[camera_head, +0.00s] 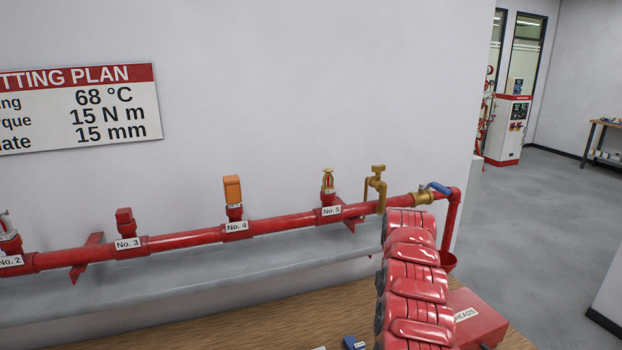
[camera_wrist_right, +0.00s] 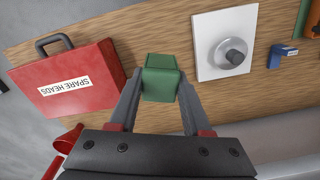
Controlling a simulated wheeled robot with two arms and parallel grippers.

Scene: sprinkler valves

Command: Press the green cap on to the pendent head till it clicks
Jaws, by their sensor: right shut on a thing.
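The green cap (camera_wrist_right: 161,80) is between the two fingers of my right gripper (camera_wrist_right: 158,92), which is shut on it. The cap is held over the wooden bench; its gap to the bench cannot be told. In the head view my red right arm hides this gripper and the cap. In the wrist view a white square plate (camera_wrist_right: 212,68) lies on the bench, right of the cap. A brass head (camera_head: 328,181) stands upright at No. 5 on the red pipe.
A red SPARE HEADS case (camera_wrist_right: 70,82) lies left of the cap on the bench (camera_head: 290,322). A small blue block (camera_wrist_right: 284,56) lies beyond the plate. The red pipe (camera_head: 190,237) carries an orange cap (camera_head: 232,190) at No. 4 and a blue-handled valve (camera_head: 436,188).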

